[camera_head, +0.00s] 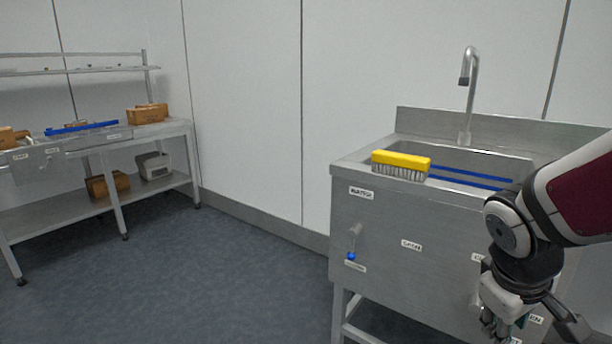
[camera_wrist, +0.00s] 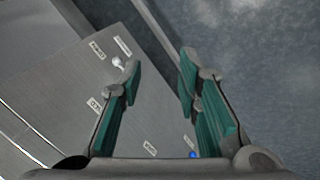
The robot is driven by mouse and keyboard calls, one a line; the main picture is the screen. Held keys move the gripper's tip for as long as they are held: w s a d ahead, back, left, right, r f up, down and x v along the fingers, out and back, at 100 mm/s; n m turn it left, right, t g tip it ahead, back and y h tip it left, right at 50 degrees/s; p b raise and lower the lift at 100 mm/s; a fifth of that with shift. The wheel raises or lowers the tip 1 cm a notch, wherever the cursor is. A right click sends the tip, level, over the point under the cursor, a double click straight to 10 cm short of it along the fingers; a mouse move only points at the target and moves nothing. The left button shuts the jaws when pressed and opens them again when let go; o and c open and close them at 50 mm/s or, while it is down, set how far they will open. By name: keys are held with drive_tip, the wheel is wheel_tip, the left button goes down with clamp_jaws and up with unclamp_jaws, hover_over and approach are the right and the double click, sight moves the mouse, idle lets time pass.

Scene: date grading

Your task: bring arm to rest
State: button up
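My arm (camera_head: 510,225) hangs at the right side of the head view, in front of the metal sink unit, bent downward. My gripper (camera_head: 500,325) is at the bottom right there, partly cut off by the frame edge. In the wrist view my gripper (camera_wrist: 160,75) shows two green-padded fingers spread apart with nothing between them. Behind the fingers are the labelled front panel of the sink unit and the dark floor.
The sink unit (camera_head: 380,225) stands close to the arm, with a tap (camera_head: 470,90) and a yellow brush (camera_head: 402,162) on its rim. A metal table (camera_head: 160,130) with boxes stands at the left. The blue-grey floor (camera_head: 200,270) between them is clear.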

drive_tip(key=s+a+r+m+g+y, duration=0.1)
drive_tip(key=s+a+r, duration=0.1)
drive_tip(key=s+a, duration=0.35)
drive_tip(key=s+a+r+m+y, duration=0.1)
drive_tip(key=s+a+r+y, duration=0.15)
drive_tip(key=s, duration=0.55)
drive_tip(key=s+a+r+m+g+y, duration=0.1)
drive_tip(key=s+a+r, duration=0.1)
drive_tip(key=s+a, duration=0.35)
wheel_tip(320, 180, up, 27)
drive_tip(key=s+d+t+p, duration=0.1)
drive_tip(key=d+t+p, duration=0.1)
drive_tip(key=p, duration=2.4)
drive_tip(key=shift+s+d+r+t+p, duration=0.2)
drive_tip(key=shift+t+p, duration=0.2)
drive_tip(key=shift+t, duration=0.4)
drive_tip(key=shift+h, duration=0.25)
